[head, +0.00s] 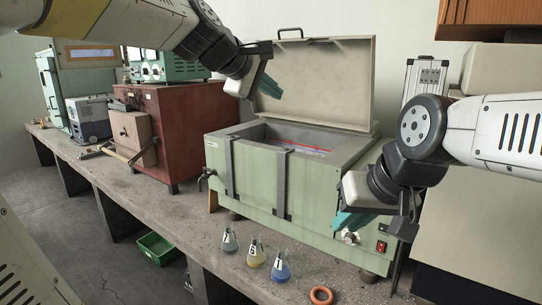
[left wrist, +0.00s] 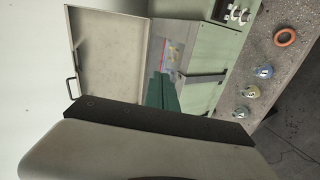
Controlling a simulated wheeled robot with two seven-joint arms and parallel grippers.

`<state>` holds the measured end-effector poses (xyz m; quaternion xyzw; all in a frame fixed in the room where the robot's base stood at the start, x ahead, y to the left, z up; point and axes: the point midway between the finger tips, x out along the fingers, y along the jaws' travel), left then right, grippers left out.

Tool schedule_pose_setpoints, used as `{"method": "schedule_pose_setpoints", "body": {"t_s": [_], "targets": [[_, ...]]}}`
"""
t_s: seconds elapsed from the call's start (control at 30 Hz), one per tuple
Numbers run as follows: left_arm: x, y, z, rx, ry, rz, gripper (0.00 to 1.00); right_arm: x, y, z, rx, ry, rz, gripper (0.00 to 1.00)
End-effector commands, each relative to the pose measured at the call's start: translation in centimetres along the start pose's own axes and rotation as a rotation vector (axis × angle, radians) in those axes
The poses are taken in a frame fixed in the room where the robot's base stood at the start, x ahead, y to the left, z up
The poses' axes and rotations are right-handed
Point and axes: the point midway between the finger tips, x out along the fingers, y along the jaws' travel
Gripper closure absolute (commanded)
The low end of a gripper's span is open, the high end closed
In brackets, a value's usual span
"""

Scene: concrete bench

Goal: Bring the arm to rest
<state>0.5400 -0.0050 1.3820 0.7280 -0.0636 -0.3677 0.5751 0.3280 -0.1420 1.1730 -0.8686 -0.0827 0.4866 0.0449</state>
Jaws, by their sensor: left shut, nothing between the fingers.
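My left gripper (head: 270,88) is raised in front of the open lid (head: 325,85) of the pale green bath box (head: 255,185). Its teal fingers are together and empty; they also show in the left wrist view (left wrist: 162,92), over the box. My right gripper (head: 352,222) hangs at the right front corner of the box, its teal fingers pointing down and left. Its own wrist partly hides it, and I cannot tell whether it is open. I see nothing held in it.
Three labelled flasks, greenish (head: 229,241), yellow (head: 256,256) and blue (head: 281,269), stand on the bench before the box. An orange ring (head: 321,296) lies to their right. A red-brown cabinet (head: 178,130) stands left. A green basket (head: 157,248) is on the floor.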

Motion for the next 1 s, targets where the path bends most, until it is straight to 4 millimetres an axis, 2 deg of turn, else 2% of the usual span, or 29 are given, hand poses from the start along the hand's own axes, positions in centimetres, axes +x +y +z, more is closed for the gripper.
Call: {"method": "schedule_pose_setpoints", "body": {"t_s": [0.03,0.2,0.3,0.43,0.5,0.6,1.0], "targets": [[-1.9,-3.6,0.2,0.13,0.015,-0.065,1.0,0.0,0.0,0.0,0.0,0.0,0.0,0.82],[-7.1,-15.5,0.9,0.534,-0.009,-0.289,1.0,0.0,0.0,0.0,0.0,0.0,0.0,0.82],[-9.6,-21.5,1.5,0.72,-0.055,-0.397,1.0,0.0,0.0,0.0,0.0,0.0,0.0,0.82],[-12.0,-27.1,2.2,0.886,-0.118,-0.493,1.0,0.0,0.0,0.0,0.0,0.0,0.0,0.82],[-12.7,-28.9,2.4,0.94,-0.144,-0.522,1.0,0.0,0.0,0.0,0.0,0.0,0.0,0.82],[-13.2,-30.2,2.6,0.98,-0.165,-0.544,1.0,0.0,0.0,0.0,0.0,0.0,0.0,0.82],[-13.2,-30.4,2.7,0.987,-0.169,-0.547,1.0,0.0,0.0,0.0,0.0,0.0,0.0,0.82]]}}
